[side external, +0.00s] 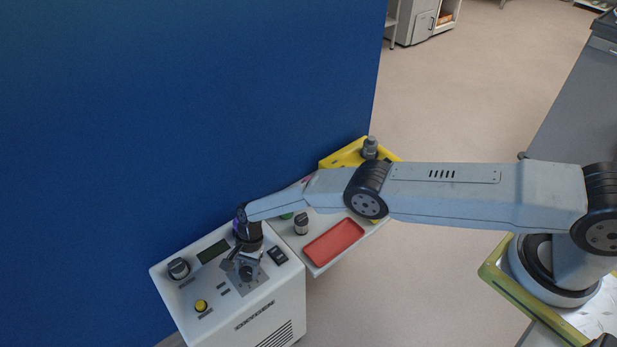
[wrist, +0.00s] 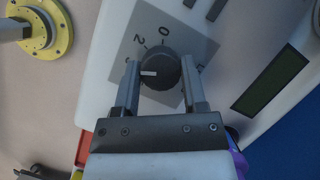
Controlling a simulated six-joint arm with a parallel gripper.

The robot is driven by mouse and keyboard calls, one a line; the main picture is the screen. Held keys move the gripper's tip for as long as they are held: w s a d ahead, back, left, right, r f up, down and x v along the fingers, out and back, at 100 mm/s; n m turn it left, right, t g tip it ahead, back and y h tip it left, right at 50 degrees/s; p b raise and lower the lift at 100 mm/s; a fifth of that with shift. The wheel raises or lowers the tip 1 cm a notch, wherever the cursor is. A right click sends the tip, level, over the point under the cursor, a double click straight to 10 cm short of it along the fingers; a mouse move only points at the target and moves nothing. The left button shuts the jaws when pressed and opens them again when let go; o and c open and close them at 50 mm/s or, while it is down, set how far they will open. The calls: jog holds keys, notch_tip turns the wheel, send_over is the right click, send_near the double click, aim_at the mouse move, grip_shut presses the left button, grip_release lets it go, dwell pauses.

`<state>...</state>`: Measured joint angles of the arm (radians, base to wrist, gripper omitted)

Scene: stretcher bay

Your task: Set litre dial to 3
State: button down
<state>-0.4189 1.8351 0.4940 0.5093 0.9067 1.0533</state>
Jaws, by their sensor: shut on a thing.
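The litre dial (wrist: 160,68) is a round dark knob on a grey square plate with printed numbers in the wrist view. Its white pointer line points left in that picture. A 0 and a 2 are readable above it; the mark near the pointer is partly hidden by the left finger. My gripper (wrist: 161,76) is shut on the dial, one finger on each side. In the side view, my gripper (side external: 247,258) reaches down onto the dial (side external: 246,273) on the white machine's top.
The white machine (side external: 280,308) also carries another knob (side external: 178,268), a yellow button (side external: 201,305), a dark display (side external: 213,252) and a black switch (side external: 277,255). A red tray (side external: 333,243) lies on the surface beside it. A blue wall (side external: 180,120) stands close behind.

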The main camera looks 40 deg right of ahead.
jog(key=shift+c, duration=0.7)
grip_release()
jog(key=shift+r, duration=0.15)
jog(key=v, duration=0.7)
jog(key=shift+d+r, duration=0.15)
jog(key=shift+r, duration=0.05)
jog(key=shift+w, duration=0.1)
